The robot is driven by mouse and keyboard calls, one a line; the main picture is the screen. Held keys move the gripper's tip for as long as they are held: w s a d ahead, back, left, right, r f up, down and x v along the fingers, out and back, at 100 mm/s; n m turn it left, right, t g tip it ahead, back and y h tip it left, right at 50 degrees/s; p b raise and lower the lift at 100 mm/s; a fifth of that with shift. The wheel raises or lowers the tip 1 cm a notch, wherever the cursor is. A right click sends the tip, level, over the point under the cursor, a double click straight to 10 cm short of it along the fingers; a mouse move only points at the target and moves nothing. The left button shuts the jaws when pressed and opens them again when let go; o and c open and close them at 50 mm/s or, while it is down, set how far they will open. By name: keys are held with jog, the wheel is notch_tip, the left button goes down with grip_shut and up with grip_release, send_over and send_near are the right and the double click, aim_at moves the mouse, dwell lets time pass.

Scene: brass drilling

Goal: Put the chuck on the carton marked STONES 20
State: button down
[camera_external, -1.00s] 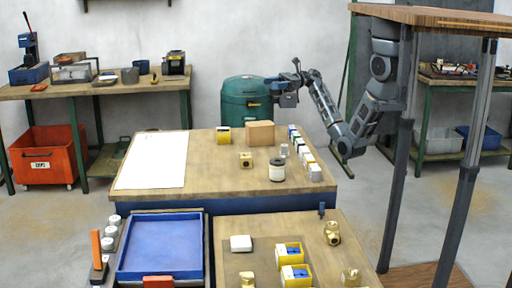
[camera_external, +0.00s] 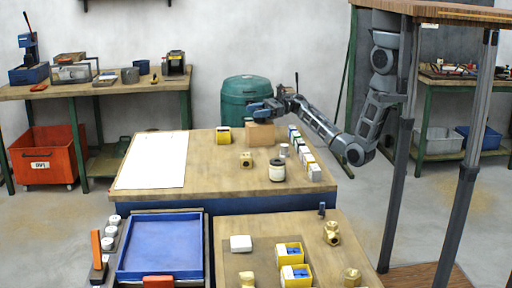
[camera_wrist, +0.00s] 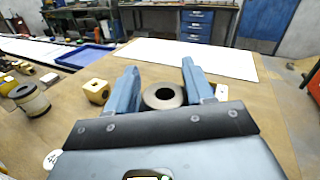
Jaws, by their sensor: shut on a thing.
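My gripper (camera_external: 258,107) is shut on the chuck (camera_wrist: 163,97), a dark grey round part with a hole in its middle. The chuck sits between the two blue fingers in the wrist view; I cannot make it out in the external view. My gripper appears above the plain brown box (camera_external: 261,135) at the back of the middle table. Small cartons (camera_external: 304,152) stand in a row along that table's right side, and a yellow-and-white carton (camera_external: 223,136) stands left of the brown box. No label is readable, so I cannot tell which carton is marked STONES 20.
A brass block (camera_external: 246,160) and a cream-and-black spool (camera_external: 277,171) stand on the middle table. A white sheet (camera_external: 154,160) covers its left part. A blue tray (camera_external: 160,246) and a front table with brass fittings (camera_external: 332,233) are nearer. Bare tabletop lies around the block.

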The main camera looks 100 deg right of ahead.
jog(key=shift+f, duration=0.1)
jog(key=shift+c, duration=2)
grip_release()
jog(key=b+v, duration=0.2)
jog(key=v, duration=1)
jog(key=shift+b, duration=0.4)
